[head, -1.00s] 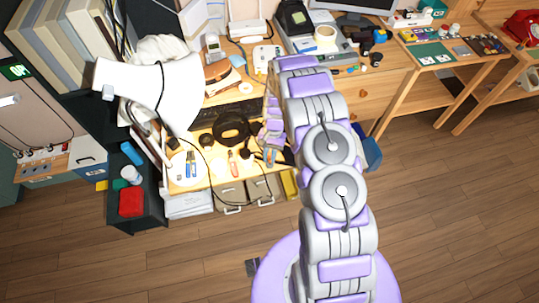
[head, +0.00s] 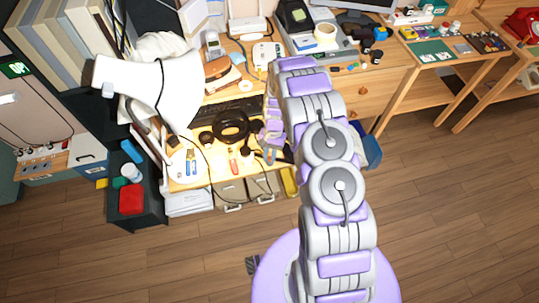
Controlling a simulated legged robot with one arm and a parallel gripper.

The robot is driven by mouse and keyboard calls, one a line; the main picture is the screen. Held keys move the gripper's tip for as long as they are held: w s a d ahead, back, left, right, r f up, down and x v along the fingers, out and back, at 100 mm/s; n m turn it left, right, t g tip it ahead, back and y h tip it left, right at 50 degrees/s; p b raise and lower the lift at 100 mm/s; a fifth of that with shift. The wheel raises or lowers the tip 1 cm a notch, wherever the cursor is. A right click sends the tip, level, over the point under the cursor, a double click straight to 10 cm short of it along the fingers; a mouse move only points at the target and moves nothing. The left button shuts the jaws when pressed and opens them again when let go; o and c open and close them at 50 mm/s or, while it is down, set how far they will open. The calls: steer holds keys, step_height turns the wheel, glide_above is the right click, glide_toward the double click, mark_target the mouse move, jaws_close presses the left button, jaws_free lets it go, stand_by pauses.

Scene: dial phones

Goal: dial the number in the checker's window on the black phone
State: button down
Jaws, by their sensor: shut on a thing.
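My gripper (head: 271,141) is over the front right part of the cluttered desk, pointing down. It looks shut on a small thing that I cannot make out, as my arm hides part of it. A black ring-shaped thing (head: 231,125) lies just left of my gripper; I cannot tell if it is part of a phone. A black device with a pale face (head: 296,14) stands at the back of the desk. I cannot clearly pick out the black phone's keys or dial, or the checker's window with its number.
A white lamp (head: 170,85) leans over the desk's left side. A keyboard (head: 232,107) and several hand tools (head: 233,160) lie on the desk. A red phone (head: 520,24) is on the far right table. The wooden floor (head: 440,200) at right is clear.

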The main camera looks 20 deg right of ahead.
steer(key=c, duration=0.9)
jaws_free()
steer(key=shift+c, duration=0.2)
steer(key=p+v, duration=0.3)
steer(key=v, duration=1.4)
steer(key=shift+w, duration=0.2)
steer(key=shift+r, duration=0.1)
